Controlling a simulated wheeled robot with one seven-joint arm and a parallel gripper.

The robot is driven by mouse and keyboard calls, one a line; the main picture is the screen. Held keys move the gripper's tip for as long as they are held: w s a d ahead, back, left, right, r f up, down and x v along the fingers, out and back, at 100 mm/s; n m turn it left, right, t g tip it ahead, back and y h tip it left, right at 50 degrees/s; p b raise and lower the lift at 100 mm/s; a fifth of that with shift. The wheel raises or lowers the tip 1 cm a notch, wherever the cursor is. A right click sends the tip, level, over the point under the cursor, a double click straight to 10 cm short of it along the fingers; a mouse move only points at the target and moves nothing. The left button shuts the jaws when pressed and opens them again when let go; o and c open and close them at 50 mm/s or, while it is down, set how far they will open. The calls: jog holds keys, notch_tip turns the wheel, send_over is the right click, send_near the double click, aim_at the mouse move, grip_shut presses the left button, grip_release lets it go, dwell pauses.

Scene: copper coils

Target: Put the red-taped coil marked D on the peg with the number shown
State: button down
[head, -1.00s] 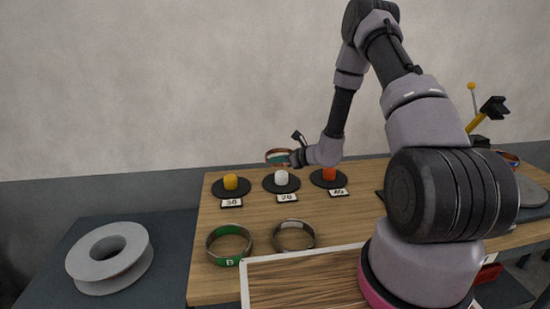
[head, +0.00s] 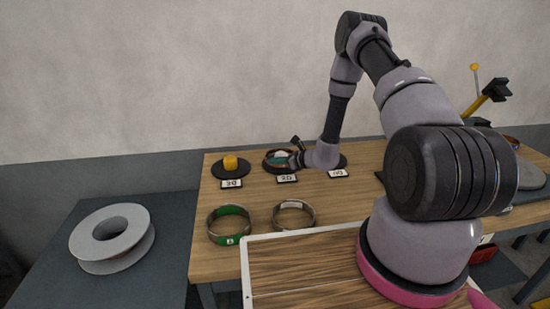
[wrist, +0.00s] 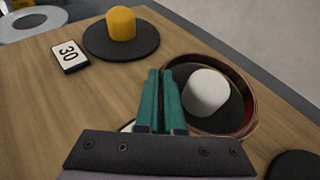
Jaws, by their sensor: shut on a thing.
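My gripper (wrist: 162,72) is shut on the near-left wall of a coppery-red coil (wrist: 252,127). The coil is around the white peg (wrist: 206,92), low over its black disc. I cannot tell whether it touches the disc. The peg's top stands clear inside the ring. In the head view the coil (head: 266,162) and my gripper (head: 296,160) are at the middle peg, whose card (head: 287,178) seems to read 20.
The yellow peg (wrist: 121,23) with card 30 (wrist: 69,56) is empty at the left. My arm hides the peg at the right, with its card (head: 338,173). A green-taped coil (head: 229,239) and a pale-taped coil (head: 309,227) lie nearer. A grey spool (head: 85,246) is at left.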

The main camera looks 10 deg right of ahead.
jog(key=shift+f, duration=0.15)
jog(key=c, duration=1)
grip_release()
jog(key=shift+o, duration=0.2)
